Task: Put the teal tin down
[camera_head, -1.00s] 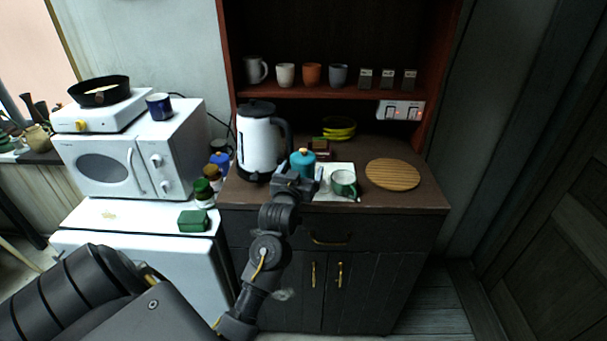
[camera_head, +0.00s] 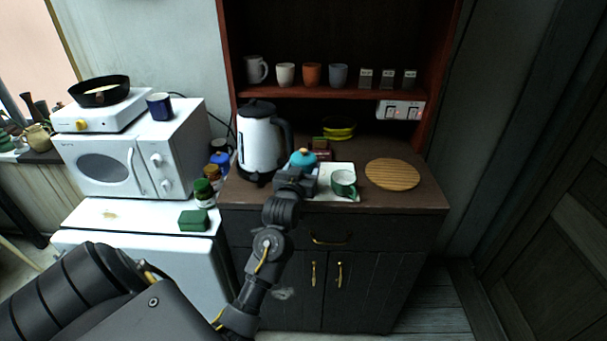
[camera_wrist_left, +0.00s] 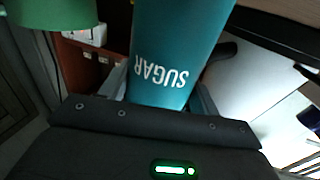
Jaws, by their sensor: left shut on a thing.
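The teal tin (camera_head: 302,159) is over the front part of the dark counter, between the kettle and the green mug. My left gripper (camera_head: 297,179) is in front of it and shut on it. In the left wrist view the tin (camera_wrist_left: 180,40) fills the middle, its white SUGAR lettering upside down, with a finger at either side. In the head view the gripper hides the tin's lower part, so I cannot tell whether its base touches the counter. My right gripper is not in view.
A white kettle (camera_head: 258,148) stands close to the tin's left. A green mug (camera_head: 343,186) stands on a pale mat (camera_head: 334,168) to its right. A round wooden board (camera_head: 393,174) lies farther right, empty. A small dark red box (camera_head: 322,148) is behind the tin.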

